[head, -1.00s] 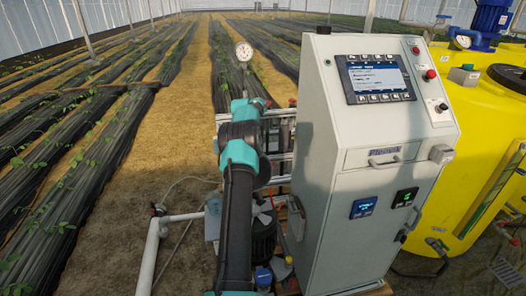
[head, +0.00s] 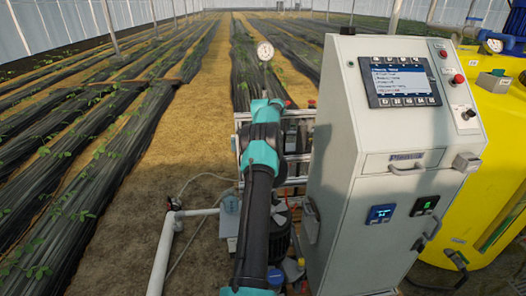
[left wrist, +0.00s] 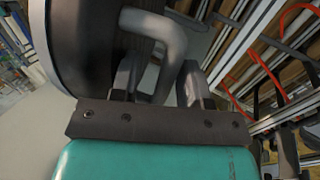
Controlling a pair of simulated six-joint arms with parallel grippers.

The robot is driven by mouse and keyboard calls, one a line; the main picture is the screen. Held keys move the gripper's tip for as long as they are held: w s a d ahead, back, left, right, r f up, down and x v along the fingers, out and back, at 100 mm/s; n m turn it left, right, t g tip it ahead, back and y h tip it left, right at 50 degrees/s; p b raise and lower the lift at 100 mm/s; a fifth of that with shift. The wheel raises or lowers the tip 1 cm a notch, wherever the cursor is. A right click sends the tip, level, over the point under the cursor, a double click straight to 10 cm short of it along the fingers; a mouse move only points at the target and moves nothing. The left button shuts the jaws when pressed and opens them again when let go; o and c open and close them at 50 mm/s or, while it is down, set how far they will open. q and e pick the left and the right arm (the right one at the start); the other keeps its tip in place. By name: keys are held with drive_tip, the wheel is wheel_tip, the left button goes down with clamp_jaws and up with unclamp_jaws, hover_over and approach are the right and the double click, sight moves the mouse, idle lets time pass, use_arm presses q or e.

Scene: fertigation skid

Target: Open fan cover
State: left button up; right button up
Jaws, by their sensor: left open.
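In the left wrist view a dark round cover (left wrist: 92,40) with a lighter rim fills the upper left. I take it to be the fan cover. A bent grey handle (left wrist: 180,42) stands out from it. My left gripper (left wrist: 158,86) is open, with one finger on each side of the handle's lower part. I cannot tell whether either finger touches it. In the head view my left arm reaches up the middle, left of the white control cabinet (head: 345,165). The arm hides its own gripper and the cover there. My right gripper is not shown.
The cabinet carries a screen (head: 402,82) and a drawer handle (head: 407,168). A dark motor-like unit (head: 279,228) sits low beside my arm. A pale pipe (head: 163,250) runs at the lower left. A yellow tank (head: 465,210) stands at the right. Bare ground lies left of the arm.

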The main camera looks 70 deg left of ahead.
use_arm(q)
drive_tip(key=shift+r, duration=0.1)
drive_tip(key=shift+r, duration=1.6)
drive_tip(key=shift+d+r, duration=0.1)
drive_tip(key=shift+r, duration=0.05)
drive_tip(key=s+d, duration=0.2)
drive_tip(key=d, duration=0.5)
drive_tip(key=s+d+r, duration=0.1)
drive_tip(key=s+d, duration=0.2)
drive_tip(key=d, duration=0.5)
drive_tip(key=shift+s+r, duration=0.15)
drive_tip(key=shift+s, duration=0.15)
drive_tip(key=shift+w, duration=0.1)
